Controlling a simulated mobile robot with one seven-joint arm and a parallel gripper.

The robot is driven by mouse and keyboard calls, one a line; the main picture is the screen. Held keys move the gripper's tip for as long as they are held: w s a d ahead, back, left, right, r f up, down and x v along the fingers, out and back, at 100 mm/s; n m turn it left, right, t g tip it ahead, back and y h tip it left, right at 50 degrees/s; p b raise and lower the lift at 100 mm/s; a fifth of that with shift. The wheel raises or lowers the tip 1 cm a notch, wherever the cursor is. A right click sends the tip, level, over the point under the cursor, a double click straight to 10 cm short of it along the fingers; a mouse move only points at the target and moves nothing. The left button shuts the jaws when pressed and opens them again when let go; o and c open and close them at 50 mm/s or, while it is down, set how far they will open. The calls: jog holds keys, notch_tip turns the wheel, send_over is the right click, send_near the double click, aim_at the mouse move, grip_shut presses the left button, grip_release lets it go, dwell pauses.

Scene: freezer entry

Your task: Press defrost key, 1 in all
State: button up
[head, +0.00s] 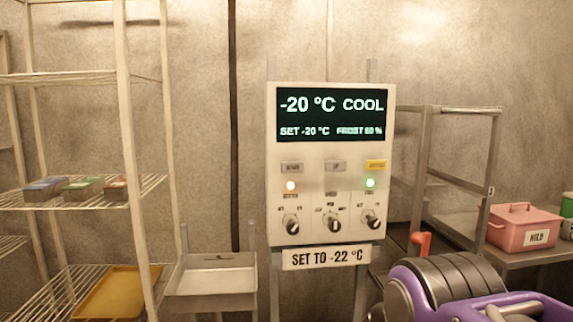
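A white control panel (272,200) stands upright in the middle of the head view. Its dark display (332,115) reads -20 °C COOL, SET -20 °C and what looks like FROST 60 %. Below are two grey keys, a left one (292,168) and a middle one (335,166), and a yellow key (376,165) at the right. The yellow key's lettering is too small to read surely; nothing covers it. My purple and grey arm shows at the lower right; my gripper is not in view.
Three knobs, one in the middle (332,225), sit low on the panel, above a sign (326,257) reading SET TO -22 °C. A wire shelf (75,200) stands left. A metal tray (212,295) is beside the panel. A pink box (522,230) and a red-orange piece (420,243) are right.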

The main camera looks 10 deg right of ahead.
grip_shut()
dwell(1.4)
